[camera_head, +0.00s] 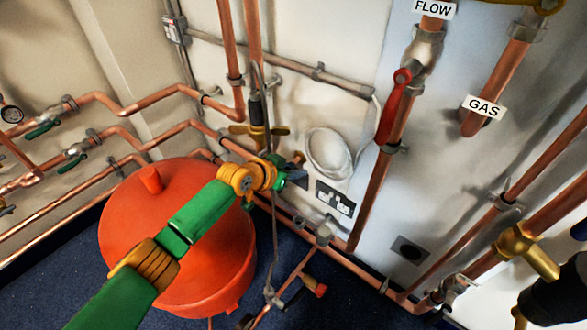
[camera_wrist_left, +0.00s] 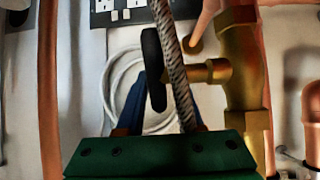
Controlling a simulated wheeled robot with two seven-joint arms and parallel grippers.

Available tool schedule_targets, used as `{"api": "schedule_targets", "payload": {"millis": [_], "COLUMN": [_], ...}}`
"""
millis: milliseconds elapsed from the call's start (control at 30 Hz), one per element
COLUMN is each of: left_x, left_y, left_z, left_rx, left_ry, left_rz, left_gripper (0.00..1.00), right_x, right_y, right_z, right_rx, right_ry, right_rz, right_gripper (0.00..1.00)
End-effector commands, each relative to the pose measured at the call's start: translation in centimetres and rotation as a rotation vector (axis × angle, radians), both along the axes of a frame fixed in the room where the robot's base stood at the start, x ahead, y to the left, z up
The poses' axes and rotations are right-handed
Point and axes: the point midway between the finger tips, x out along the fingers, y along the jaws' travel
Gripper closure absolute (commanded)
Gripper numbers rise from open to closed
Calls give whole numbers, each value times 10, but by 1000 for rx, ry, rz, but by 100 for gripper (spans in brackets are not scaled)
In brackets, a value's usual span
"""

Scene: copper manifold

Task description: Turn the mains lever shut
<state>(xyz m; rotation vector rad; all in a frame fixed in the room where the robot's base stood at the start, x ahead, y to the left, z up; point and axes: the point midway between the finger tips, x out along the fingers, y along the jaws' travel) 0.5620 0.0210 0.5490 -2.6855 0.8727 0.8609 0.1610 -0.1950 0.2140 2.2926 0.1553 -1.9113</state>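My left arm comes in from the lower left over the red vessel. Its gripper (camera_head: 293,180) is in front of the white wall, near the vessel's upper right. In the left wrist view the two bluish fingers (camera_wrist_left: 166,115) stand apart. A braided hose (camera_wrist_left: 175,65) crosses in front of them, and a black round handle (camera_wrist_left: 154,70) on a brass valve (camera_wrist_left: 240,65) is near their tips. I cannot tell whether they touch it. No lever is labelled mains. A red lever (camera_head: 393,108) hangs along the pipe below the FLOW label.
The red vessel (camera_head: 150,240) stands on the dark blue floor. A brass valve (camera_head: 258,130), coiled white cable (camera_head: 328,152) and socket (camera_head: 335,200) are near the gripper. Copper pipes with green levers (camera_head: 42,130) run at left. A GAS-labelled pipe (camera_head: 505,75) is at right.

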Motion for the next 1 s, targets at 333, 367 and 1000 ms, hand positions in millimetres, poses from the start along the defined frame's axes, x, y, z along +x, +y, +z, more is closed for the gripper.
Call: {"api": "schedule_targets", "payload": {"millis": [333, 367, 1000], "left_x": [0, -1, -47], "left_y": [0, 1, 34], "left_z": [1, 2, 42], "left_rx": [-1, -1, -1], "left_ry": [0, 0, 0], "left_rz": [1, 1, 1], "left_gripper": [45, 45, 45], "right_x": [0, 1, -40], "right_y": [0, 0, -29], "right_z": [1, 3, 19], "right_rx": [0, 1, -33], "right_ry": [-1, -3, 11], "right_rz": [0, -1, 0], "right_gripper": [50, 50, 50]}}
